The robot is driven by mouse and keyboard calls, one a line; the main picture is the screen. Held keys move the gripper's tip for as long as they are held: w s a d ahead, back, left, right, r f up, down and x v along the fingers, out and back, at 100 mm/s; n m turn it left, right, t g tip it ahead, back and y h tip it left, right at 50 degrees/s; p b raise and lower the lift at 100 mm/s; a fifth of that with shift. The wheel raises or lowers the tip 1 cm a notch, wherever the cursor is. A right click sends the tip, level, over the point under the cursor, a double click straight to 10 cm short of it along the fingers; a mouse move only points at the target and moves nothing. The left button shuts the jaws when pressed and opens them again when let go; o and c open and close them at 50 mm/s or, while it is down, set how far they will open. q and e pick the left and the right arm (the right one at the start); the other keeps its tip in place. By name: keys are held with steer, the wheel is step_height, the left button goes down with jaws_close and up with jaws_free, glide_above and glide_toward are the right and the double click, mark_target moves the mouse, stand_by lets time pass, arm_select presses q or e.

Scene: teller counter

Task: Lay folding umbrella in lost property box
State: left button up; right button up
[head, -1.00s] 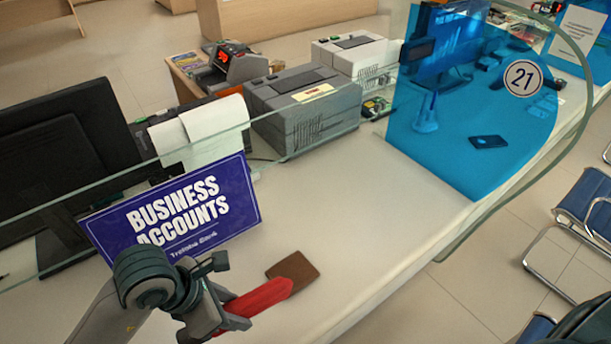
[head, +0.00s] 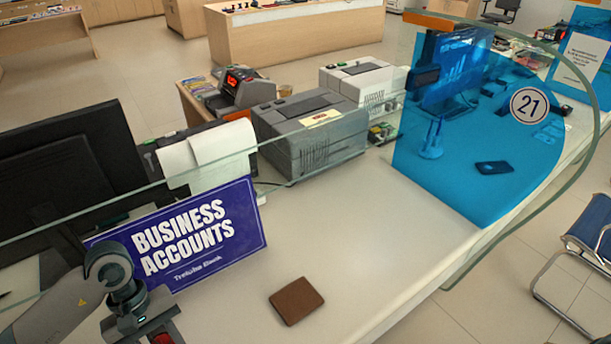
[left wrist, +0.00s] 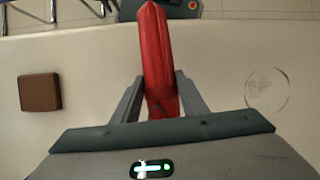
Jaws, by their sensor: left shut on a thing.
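My left gripper (left wrist: 157,92) is shut on the red folding umbrella (left wrist: 157,45), which points away from the wrist between the two fingers in the left wrist view. In the head view my left arm is at the bottom left, in front of the purple sign. Only a small red patch of the umbrella (head: 162,338) shows there, at the bottom edge, and the fingertips are out of the picture. The lost property box cannot be made out in either view. My right gripper is not in view.
A brown wallet (head: 296,300) lies on the pale counter (head: 370,245); it also shows in the left wrist view (left wrist: 40,93). A purple "Business Accounts" sign (head: 180,235) stands by a glass screen. A faint round mark (left wrist: 267,90) is on the counter. The counter right of the wallet is clear.

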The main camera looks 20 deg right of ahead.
arm_select(q)
steer(key=a+m+y, duration=0.1)
steer(key=a+m, duration=0.3)
steer(key=shift+w+a+r+y, duration=0.1)
steer(key=shift+w+a+y, duration=0.05)
steer(key=shift+a+y, duration=0.25)
steer(key=shift+d, duration=0.1)
